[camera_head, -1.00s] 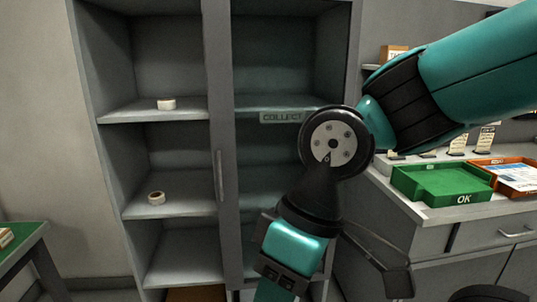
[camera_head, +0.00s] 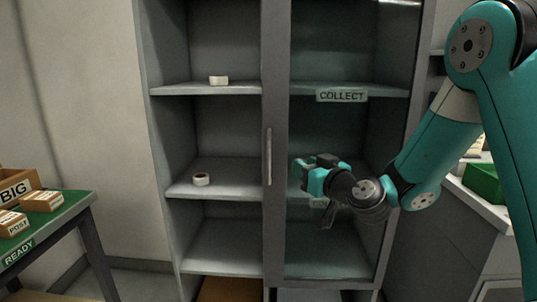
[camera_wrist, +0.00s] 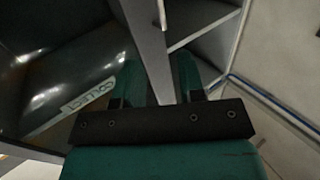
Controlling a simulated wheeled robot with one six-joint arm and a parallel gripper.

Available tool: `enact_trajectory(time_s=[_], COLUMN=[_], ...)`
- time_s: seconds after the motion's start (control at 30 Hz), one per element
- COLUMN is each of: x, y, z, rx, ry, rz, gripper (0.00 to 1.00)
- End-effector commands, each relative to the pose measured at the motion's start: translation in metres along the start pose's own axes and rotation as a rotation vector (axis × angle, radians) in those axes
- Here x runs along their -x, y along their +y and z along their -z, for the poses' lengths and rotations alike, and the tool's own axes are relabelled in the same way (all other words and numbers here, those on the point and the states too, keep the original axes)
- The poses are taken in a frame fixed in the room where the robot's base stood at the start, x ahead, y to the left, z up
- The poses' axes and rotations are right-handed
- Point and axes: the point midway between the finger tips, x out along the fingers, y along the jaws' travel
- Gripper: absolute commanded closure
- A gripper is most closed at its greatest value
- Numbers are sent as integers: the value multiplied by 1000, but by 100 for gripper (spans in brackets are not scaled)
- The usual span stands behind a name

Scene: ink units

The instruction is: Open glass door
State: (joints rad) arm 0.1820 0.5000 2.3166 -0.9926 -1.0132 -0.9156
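The glass door (camera_head: 330,135) covers the right half of a tall grey cabinet and looks shut. A COLLECT label (camera_head: 342,96) shows through or on the glass, and also in the wrist view (camera_wrist: 88,104). The door's upright handle (camera_head: 268,157) is on its left frame; a light strip that looks like the handle (camera_wrist: 162,15) shows at the top of the wrist view. My gripper (camera_head: 306,168) is in front of the glass, right of the handle. In the wrist view, my gripper (camera_wrist: 158,68) has its fingers apart, with the door frame between them in the picture. Contact cannot be told.
The cabinet's left shelves are open, with white rolls on the upper (camera_head: 219,80) and lower (camera_head: 201,179) ones. A green-topped table (camera_head: 75,208) with boxes stands at left. A counter with a green tray (camera_head: 484,182) is at right. Floor between table and cabinet is clear.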

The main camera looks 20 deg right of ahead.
Motion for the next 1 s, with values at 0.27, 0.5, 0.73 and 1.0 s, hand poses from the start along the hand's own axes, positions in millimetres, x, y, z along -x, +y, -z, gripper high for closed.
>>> enact_trajectory(time_s=[0.27, 0.5, 0.73, 1.0], x=[-42, -97, -144, -170], y=[-1, -2, -2, -1], z=[9, 8, 5, 2], rx=[3, 4, 2, 1], ry=[2, 4, 4, 4], rz=[0, 1, 0, -2], gripper=[64, 64, 64, 64])
